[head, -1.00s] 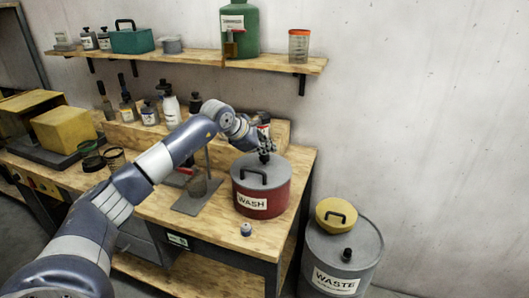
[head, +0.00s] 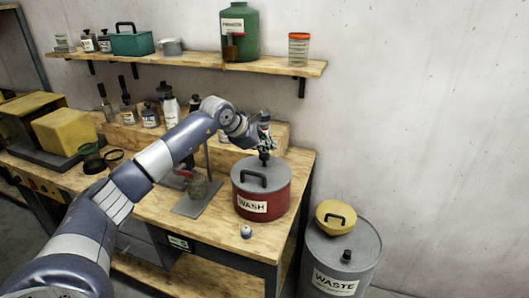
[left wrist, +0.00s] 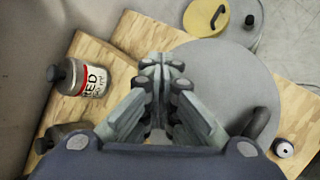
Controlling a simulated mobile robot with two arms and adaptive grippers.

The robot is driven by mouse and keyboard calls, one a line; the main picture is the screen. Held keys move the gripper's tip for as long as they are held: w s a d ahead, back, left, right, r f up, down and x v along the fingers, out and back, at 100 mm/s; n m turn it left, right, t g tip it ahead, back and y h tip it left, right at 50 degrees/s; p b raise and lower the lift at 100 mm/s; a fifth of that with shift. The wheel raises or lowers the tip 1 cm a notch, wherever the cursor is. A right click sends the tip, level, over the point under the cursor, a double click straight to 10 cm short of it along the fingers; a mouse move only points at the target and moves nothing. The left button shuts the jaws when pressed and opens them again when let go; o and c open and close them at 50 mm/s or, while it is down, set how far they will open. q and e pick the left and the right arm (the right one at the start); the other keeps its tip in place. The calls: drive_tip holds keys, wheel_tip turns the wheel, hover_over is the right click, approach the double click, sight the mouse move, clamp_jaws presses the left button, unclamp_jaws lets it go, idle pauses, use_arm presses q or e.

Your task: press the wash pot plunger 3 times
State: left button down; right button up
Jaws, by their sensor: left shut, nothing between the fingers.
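The red wash pot (head: 252,206), with a grey lid and a WASH label, stands on the wooden bench. A black handle is on its lid, and the dark plunger knob (head: 264,158) stands up at the lid's back. My left gripper (head: 264,147) is shut and empty, fingers down, right above the knob. I cannot tell whether they touch. In the left wrist view, the shut fingers (left wrist: 164,65) are over the edge of the grey lid (left wrist: 222,75), and the knob is hidden. My right gripper is not in view.
A grey waste drum (head: 342,255) with a yellow lidded item on top stands right of the bench. A small capped container (head: 246,232) is in front of the pot. A stand (head: 197,195) is to its left. Bottles stand behind, including a red-labelled one (left wrist: 92,80).

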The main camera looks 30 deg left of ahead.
sight(266, 155)
use_arm(q)
drive_tip(key=shift+r, duration=0.5)
drive_tip(key=shift+r, duration=0.1)
drive_tip(key=shift+r+p, duration=1.8)
drive_tip(key=shift+r, duration=0.65)
drive_tip(key=r+n+p, duration=0.1)
drive_tip(key=n+p, duration=0.1)
drive_tip(key=n, duration=0.4)
drive_tip(key=a+r+n+p, duration=0.1)
drive_tip(key=n, duration=0.5)
drive_tip(key=r+n+y+p, duration=0.1)
drive_tip(key=n+p, duration=0.1)
drive_tip(key=n, duration=0.5)
drive_tip(key=shift+w+a+r+p, duration=0.15)
drive_tip(key=shift+a+r+p, duration=0.15)
drive_tip(key=shift+a+r, duration=0.1)
drive_tip(key=shift+f, duration=0.1)
